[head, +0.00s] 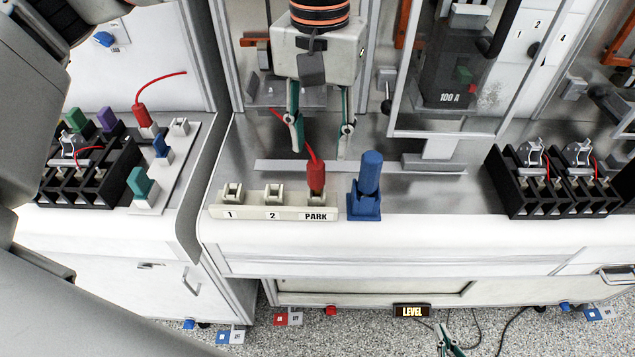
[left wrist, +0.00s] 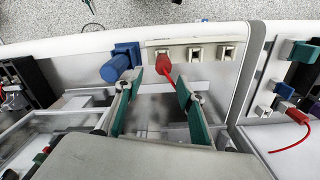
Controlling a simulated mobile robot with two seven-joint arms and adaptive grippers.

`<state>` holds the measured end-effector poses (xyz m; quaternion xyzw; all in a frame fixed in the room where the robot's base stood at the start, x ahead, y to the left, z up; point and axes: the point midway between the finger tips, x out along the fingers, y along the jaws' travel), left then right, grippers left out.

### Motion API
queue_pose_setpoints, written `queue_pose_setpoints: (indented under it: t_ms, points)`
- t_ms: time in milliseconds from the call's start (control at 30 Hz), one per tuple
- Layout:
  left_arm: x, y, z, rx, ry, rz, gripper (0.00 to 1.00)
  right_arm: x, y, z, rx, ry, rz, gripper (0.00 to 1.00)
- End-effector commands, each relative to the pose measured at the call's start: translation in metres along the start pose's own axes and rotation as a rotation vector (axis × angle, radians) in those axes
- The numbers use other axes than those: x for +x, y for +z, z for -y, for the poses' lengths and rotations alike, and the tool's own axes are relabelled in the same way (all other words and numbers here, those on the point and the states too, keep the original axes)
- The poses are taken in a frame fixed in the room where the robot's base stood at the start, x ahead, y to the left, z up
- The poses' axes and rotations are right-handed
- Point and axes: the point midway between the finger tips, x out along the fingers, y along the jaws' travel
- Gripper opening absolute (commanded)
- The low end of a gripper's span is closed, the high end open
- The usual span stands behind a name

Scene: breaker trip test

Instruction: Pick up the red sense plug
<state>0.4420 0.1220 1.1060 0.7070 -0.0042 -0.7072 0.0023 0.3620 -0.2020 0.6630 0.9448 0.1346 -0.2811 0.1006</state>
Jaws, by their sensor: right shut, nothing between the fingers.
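The red sense plug (head: 316,176) stands upright in the PARK socket of a cream holder block (head: 252,212), with a red lead rising from its top. My left gripper (head: 320,150) is open and empty, above and behind the plug. In the left wrist view the red plug (left wrist: 163,64) sits ahead of the gap between the open fingers (left wrist: 156,84), which do not appear to touch it. My right gripper (head: 447,342) is at the bottom edge of the head view, low over the floor, shut and empty.
A blue cylindrical plug or handle (head: 369,178) stands close right of the holder. Sockets 1 and 2 are empty. Black racks (head: 560,185) stand at right. Another red plug (head: 142,115) is on the left bench. A glass-fronted panel (head: 450,75) is behind.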

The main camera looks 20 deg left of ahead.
Motion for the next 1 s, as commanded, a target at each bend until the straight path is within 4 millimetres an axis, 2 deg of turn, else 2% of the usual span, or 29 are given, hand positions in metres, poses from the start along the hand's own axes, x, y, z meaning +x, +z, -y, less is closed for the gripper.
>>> queue_pose_setpoints:
  t_ms: [500, 800, 833, 967, 1000]
  points:
    - [0.055, 0.009, 0.004, 0.001, 0.003, 0.002, 0.39, -0.002, -0.001, 0.0, 0.0, -0.001, 0.002, 0.0]
    - [0.059, 0.009, 0.004, 0.0, 0.003, 0.0, 0.39, -0.002, -0.001, 0.0, 0.0, -0.001, 0.002, 0.0]
    - [0.059, 0.009, 0.004, 0.0, 0.003, 0.0, 0.36, -0.002, -0.001, 0.0, 0.0, -0.001, 0.002, 0.0]
    - [0.059, 0.009, 0.004, 0.0, 0.003, 0.0, 0.03, -0.002, -0.002, 0.0, 0.0, 0.0, 0.002, 0.0]
    - [0.059, 0.009, 0.004, 0.0, 0.003, 0.0, 0.0, -0.002, -0.002, 0.0, 0.0, 0.0, 0.002, 0.0]
